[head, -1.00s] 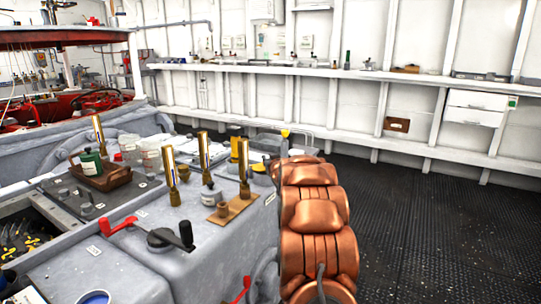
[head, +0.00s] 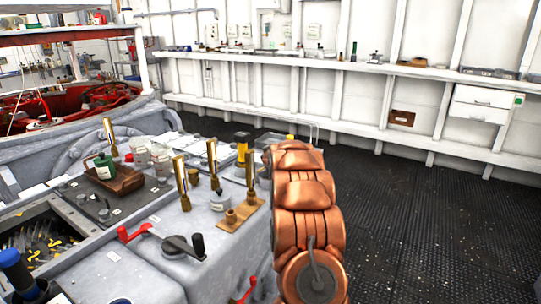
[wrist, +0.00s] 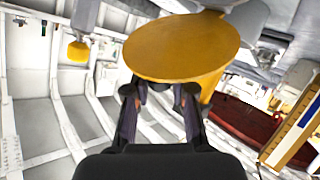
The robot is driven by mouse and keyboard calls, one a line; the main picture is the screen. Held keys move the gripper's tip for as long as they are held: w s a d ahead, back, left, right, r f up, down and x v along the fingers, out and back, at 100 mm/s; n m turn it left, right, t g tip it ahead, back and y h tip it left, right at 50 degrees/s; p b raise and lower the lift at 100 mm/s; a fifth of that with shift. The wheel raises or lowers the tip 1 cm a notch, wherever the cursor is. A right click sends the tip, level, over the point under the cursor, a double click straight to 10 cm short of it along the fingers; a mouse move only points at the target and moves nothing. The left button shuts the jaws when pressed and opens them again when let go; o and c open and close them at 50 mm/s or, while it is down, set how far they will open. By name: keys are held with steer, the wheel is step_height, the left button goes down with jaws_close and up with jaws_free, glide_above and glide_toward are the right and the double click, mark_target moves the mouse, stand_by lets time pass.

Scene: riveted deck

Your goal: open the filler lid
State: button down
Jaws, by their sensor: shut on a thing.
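A round yellow lid (wrist: 180,47) fills the upper middle of the wrist view. A yellow cylindrical body (wrist: 213,84) shows below its right side. My gripper (wrist: 160,93) is shut on the near edge of the lid, and the fingertips are partly hidden under the rim. I cannot tell how far the lid is tilted. In the head view, my copper arm hides the gripper. A yellow and black upright fitting (head: 242,146) stands just left of the arm at the far end of the grey housing. I cannot tell whether it is the same thing.
The grey housing (head: 130,268) carries several brass-topped gauges, a black crank handle (head: 184,246), a red lever (head: 134,233) and a brown tray (head: 117,180) with bottles. The dark deck (head: 430,225) to the right is clear. A white shelf (head: 400,70) runs along the wall.

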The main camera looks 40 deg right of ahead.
steer(key=shift+w+a+r+p, duration=0.25)
steer(key=shift+w+r, duration=0.05)
steer(key=shift+w, duration=0.4)
steer(key=shift+w+a+r+p, duration=0.2)
steer(key=shift+w+r+p, duration=0.1)
steer(key=shift+w, duration=0.45)
steer(key=shift+f, duration=0.1)
steer(key=c, duration=1)
jaws_free()
steer(key=shift+a, duration=0.1)
steer(key=shift+o, duration=0.2)
